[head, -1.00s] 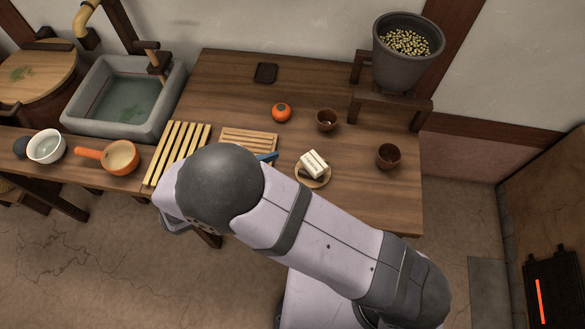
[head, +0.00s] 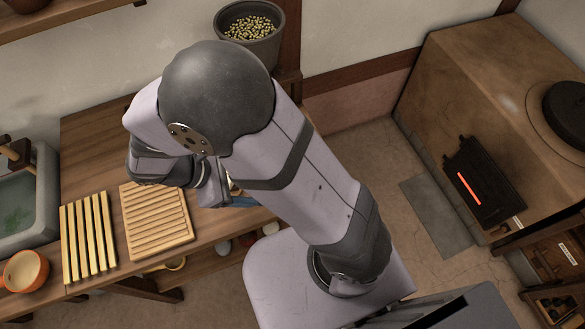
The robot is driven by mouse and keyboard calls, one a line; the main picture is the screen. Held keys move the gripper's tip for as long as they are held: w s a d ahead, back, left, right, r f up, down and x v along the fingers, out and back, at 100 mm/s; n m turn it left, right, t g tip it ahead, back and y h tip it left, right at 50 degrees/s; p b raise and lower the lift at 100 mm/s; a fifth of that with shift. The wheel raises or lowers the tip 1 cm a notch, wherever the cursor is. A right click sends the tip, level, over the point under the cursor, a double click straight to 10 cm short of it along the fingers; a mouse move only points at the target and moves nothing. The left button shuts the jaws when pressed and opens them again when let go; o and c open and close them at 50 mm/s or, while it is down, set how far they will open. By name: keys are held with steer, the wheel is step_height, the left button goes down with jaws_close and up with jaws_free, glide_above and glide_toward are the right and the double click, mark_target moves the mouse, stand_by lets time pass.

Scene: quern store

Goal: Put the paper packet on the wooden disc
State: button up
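The paper packet and the wooden disc cannot be made out in the head view now; my arm covers the part of the table where they stood a second ago. In that earlier view the pale packet sat on or over the small round disc, with a dark thing beside it. My wrist hangs over the table by the right edge of the slatted board (head: 157,222). My gripper's fingers are hidden behind my arm, so what they hold, if anything, does not show.
A slatted rack (head: 88,243) lies left of the board. A blue thing (head: 241,202) peeks out by my wrist. An orange pan (head: 25,270) and a stone basin (head: 45,195) are at the left. A grain pot (head: 250,35) stands behind; a stove (head: 480,110) is at the right.

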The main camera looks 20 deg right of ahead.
steer(key=s+d+r+m+y, duration=0.2)
steer(key=d+m+y, duration=0.6)
steer(key=m, duration=0.8)
steer(key=shift+s+d+r, duration=0.15)
steer(key=shift+s+d, duration=0.3)
steer(key=shift+d, duration=0.4)
step_height(320, 180, up, 4)
steer(key=p, duration=0.4)
steer(key=shift+r, duration=0.1)
